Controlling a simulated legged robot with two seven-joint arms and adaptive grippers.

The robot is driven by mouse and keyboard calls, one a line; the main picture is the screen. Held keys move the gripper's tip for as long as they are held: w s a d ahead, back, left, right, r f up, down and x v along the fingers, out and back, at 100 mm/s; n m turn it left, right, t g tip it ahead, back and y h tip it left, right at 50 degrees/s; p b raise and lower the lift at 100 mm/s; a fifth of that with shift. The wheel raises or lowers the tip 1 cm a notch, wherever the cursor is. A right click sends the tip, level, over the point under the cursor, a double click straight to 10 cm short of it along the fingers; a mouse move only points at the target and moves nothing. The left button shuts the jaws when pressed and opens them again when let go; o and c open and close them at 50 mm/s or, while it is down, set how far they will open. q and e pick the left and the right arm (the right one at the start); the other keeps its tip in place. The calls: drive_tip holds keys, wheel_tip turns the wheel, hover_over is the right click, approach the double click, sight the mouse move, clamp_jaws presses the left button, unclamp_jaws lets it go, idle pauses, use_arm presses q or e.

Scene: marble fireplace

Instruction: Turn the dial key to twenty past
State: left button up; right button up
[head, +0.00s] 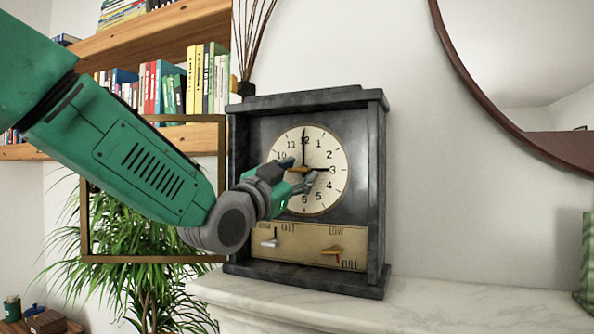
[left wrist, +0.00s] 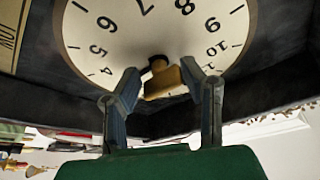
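The dark mantel clock (head: 252,130) has a cream dial (head: 325,145). One black hand points to 12 and the other to 3. The brass dial key (head: 300,169) is at the dial's centre, partly hidden by my left gripper (head: 298,174) in the head view. In the left wrist view the key (left wrist: 160,86) shows between the two fingertips of my left gripper (left wrist: 164,76). The fingers are apart, one on each side of the key. The right fingertip overlaps the key's edge, and I cannot tell whether it touches. My right gripper is out of view.
Below the dial is a brass plate with a silver lever (head: 269,240) and an orange lever (head: 332,250). A bookshelf (head: 165,48) and a plant (head: 150,265) are at left, a round mirror (head: 530,60) at right.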

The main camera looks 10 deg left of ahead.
use_arm(q)
drive_tip(key=shift+r, duration=0.25)
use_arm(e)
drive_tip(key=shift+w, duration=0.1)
use_arm(q)
drive_tip(key=shift+s+f, duration=0.2)
drive_tip(key=v, duration=1.1)
drive_tip(key=shift+s, duration=0.25)
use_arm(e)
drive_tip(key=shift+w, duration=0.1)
use_arm(q)
drive_tip(key=shift+a, duration=0.1)
